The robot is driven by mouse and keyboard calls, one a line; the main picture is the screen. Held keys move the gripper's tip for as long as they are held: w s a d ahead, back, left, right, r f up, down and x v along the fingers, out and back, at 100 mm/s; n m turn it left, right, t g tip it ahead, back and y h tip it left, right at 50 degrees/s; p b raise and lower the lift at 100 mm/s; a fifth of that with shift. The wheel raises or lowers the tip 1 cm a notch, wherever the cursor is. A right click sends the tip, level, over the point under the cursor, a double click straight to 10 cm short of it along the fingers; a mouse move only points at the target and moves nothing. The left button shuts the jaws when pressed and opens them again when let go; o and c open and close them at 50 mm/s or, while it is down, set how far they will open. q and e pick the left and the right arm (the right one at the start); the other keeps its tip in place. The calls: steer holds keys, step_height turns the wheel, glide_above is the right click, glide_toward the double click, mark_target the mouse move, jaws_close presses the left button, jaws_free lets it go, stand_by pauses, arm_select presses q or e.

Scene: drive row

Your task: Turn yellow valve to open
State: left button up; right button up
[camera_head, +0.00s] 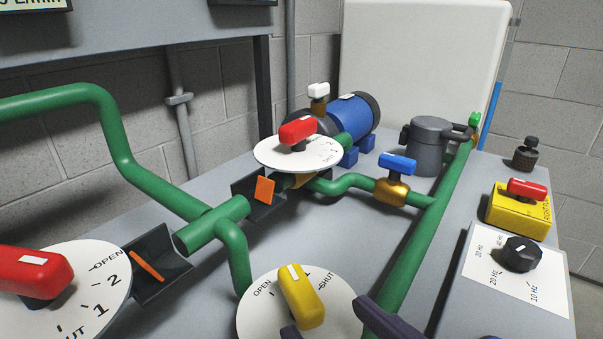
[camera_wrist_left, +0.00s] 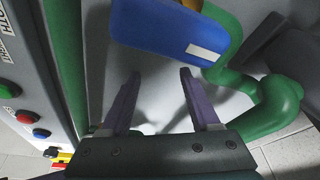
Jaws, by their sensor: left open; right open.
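The yellow valve handle (camera_head: 301,296) stands on a round white dial (camera_head: 256,318) at the bottom centre of the head view. OPEN is printed at the dial's left and SHUT at its right. The handle's white mark points to the far side, between the two words. My right gripper (camera_head: 340,326) shows as two purple fingertips at the bottom edge, open, on the near side of the handle; contact cannot be told. My left gripper (camera_wrist_left: 160,76) is open and empty in the left wrist view, near a blue body (camera_wrist_left: 165,28) and green pipes; it is outside the head view.
Red valves stand at left (camera_head: 35,270) and centre (camera_head: 298,130). Green pipe (camera_head: 424,235) runs past the dial's right. A blue pump motor (camera_head: 350,115), a blue valve (camera_head: 397,163), a yellow box (camera_head: 505,215) and a black knob (camera_head: 520,252) stand behind and right.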

mark_target(302, 290)
arm_select(q)
step_height(302, 290, down, 2)
steer(key=shift+b, duration=0.9)
arm_select(e)
steer(key=x, duration=0.8)
steer(key=shift+w+f, duration=0.1)
jaws_close()
